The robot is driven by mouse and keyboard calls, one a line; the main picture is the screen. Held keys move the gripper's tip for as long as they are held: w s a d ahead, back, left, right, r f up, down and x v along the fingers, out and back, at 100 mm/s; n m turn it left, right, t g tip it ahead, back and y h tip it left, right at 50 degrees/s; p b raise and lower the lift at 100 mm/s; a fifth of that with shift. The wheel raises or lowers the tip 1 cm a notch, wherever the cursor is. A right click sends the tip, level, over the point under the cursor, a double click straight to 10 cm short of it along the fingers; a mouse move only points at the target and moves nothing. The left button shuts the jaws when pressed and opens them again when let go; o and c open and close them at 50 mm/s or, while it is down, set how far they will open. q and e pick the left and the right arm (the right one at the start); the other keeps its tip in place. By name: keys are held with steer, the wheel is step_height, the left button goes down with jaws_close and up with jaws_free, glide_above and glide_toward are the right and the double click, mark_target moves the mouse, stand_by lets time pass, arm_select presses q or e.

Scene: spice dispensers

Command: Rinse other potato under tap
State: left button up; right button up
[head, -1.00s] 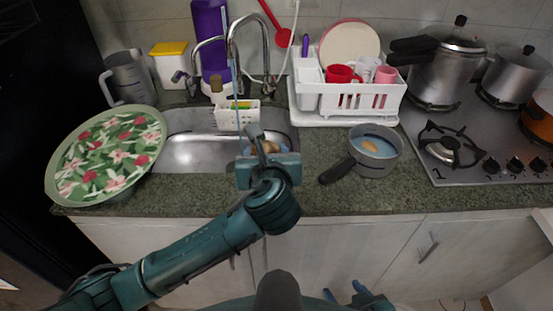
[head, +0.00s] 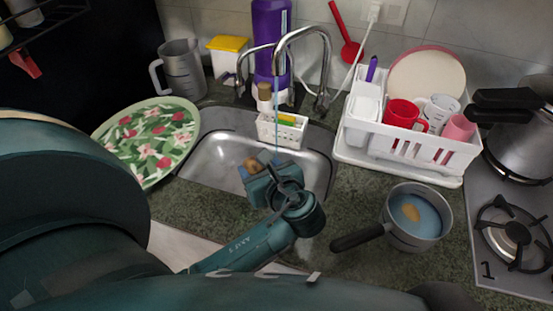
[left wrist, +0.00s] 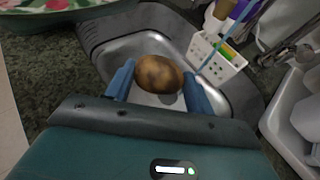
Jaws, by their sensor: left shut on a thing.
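A brown potato (head: 252,165) is held over the sink basin (head: 215,160) between the fingers of my left gripper (head: 262,176). In the left wrist view the potato (left wrist: 158,75) sits between the two blue fingertips of the gripper (left wrist: 159,88). The chrome tap (head: 303,38) arches over the sink, and a thin blue stream of water (head: 277,115) falls from it. In the left wrist view the stream (left wrist: 222,45) passes to the right of the potato, near the right finger. A paler potato (head: 408,212) lies in water in the grey saucepan (head: 441,222). My right gripper is out of view.
A white caddy (head: 281,131) hangs at the sink's back edge. A floral plate (head: 150,138) lies left of the sink. The white dish rack (head: 410,150) stands behind the saucepan. The stove (head: 520,265) is at the right. Counter between sink and saucepan is clear.

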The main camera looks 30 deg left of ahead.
arm_select(q)
steer(key=shift+w+a+f, duration=0.1)
steer(key=shift+w+a, duration=0.2)
steer(key=shift+w, duration=0.3)
steer(key=w+a+f+b, duration=0.2)
steer(key=w+a+b, duration=0.2)
steer(key=w, duration=0.7)
steer(key=shift+w+f+b, duration=0.2)
steer(key=shift+w+b, duration=0.05)
steer(key=shift+b, duration=0.05)
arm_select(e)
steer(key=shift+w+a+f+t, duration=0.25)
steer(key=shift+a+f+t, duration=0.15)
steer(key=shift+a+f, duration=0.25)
arm_select(q)
steer(key=shift+a, duration=0.1)
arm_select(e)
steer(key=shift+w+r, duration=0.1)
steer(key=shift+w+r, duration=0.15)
